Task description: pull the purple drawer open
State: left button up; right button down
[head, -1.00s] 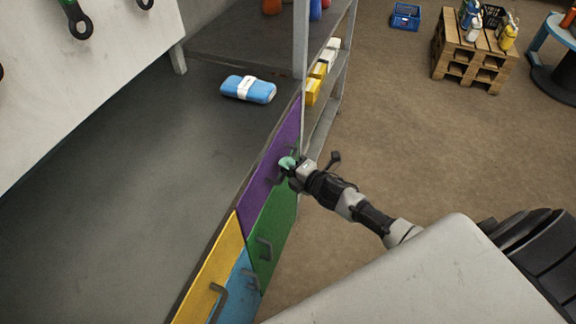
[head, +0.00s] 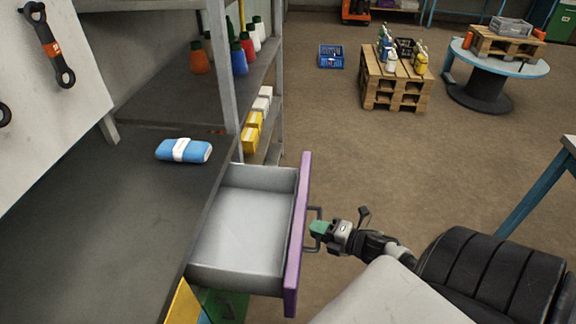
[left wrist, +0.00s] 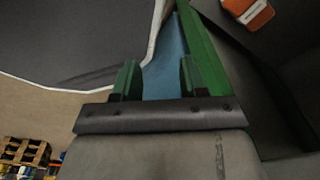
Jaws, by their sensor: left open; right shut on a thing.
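The purple drawer (head: 298,232) stands pulled out from the workbench in the head view. Its grey inside (head: 240,225) shows and looks empty. My right gripper (head: 318,230) is at the outer side of the purple front and is shut on its dark bar handle (head: 318,214). My left gripper does not show in the head view. In the left wrist view my left gripper (left wrist: 158,80) has its two green fingers apart, with nothing seen between them.
A blue folded bundle with a white band (head: 184,150) lies on the dark workbench top (head: 110,235). Yellow (head: 182,303) and green fronts sit below the drawer. A shelf with bottles stands behind. A pallet stack (head: 396,92) is farther off; brown floor lies between.

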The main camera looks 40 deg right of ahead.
jog(key=s+d, duration=0.4)
jog(key=shift+s+d, duration=0.2)
jog(key=shift+s, duration=0.2)
jog(key=c, duration=1.1)
grip_release()
jog(key=v, duration=1)
jog(key=shift+s+d+b, duration=0.1)
jog(key=shift+s+b, duration=0.25)
jog(key=shift+s, duration=0.05)
